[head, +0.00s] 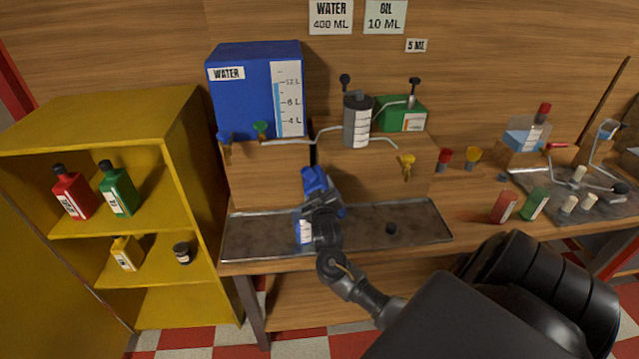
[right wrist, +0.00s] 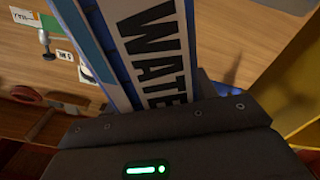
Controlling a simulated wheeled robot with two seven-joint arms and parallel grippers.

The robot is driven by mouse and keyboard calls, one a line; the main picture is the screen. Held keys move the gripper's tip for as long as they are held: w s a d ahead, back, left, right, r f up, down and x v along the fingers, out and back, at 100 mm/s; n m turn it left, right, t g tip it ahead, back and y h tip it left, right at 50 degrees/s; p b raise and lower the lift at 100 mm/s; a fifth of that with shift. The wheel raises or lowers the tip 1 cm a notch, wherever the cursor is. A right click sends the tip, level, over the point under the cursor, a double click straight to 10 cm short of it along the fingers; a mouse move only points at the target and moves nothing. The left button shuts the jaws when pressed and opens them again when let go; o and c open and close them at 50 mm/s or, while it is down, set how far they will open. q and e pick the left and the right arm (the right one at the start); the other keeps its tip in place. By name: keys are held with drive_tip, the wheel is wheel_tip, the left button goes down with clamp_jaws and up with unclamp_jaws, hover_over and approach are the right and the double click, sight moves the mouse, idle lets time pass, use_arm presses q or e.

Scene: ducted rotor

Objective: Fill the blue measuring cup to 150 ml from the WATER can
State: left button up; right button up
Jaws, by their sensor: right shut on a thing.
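My right gripper (head: 323,205) is shut on a blue thing (head: 315,180) over the left part of the metal tray, in front of the wooden stand. In the right wrist view its white label reads WATER (right wrist: 150,50), so I take it for the WATER can; the jaws hide part of it. A blue and white patch (head: 304,228) shows just below and left of the gripper. I cannot tell whether it is the can's lower part or the blue measuring cup. No measuring cup or fill level is clearly visible. My left gripper is not in view.
A large blue WATER tank (head: 240,100) stands on the wooden stand, with blue and green taps below it. A yellow shelf (head: 190,100) with bottles stands left.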

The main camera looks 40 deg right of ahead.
sight(305, 179)
drive_tip(key=r+m, duration=0.1)
drive_tip(key=w+a+r+m+p, duration=0.1)
drive_tip(key=m, duration=0.1)
drive_tip(key=a+r+m, duration=0.1)
drive_tip(key=r, duration=0.1)
drive_tip(key=shift+w+a, duration=0.25)
drive_tip(key=shift+w, duration=0.15)
drive_tip(key=shift+w+a+r+m, duration=0.15)
drive_tip(key=shift+r+m, duration=0.15)
drive_tip(key=shift+m, duration=0.15)
drive_tip(key=shift+w+a+r+m, duration=0.15)
drive_tip(key=shift+r+m, duration=0.1)
drive_tip(key=shift+m, duration=0.2)
drive_tip(key=shift+s, duration=0.1)
wheel_tip(305, 179, up, 3)
drive_tip(key=p, duration=0.3)
drive_tip(key=shift+p, duration=0.4)
drive_tip(key=shift+f, duration=0.15)
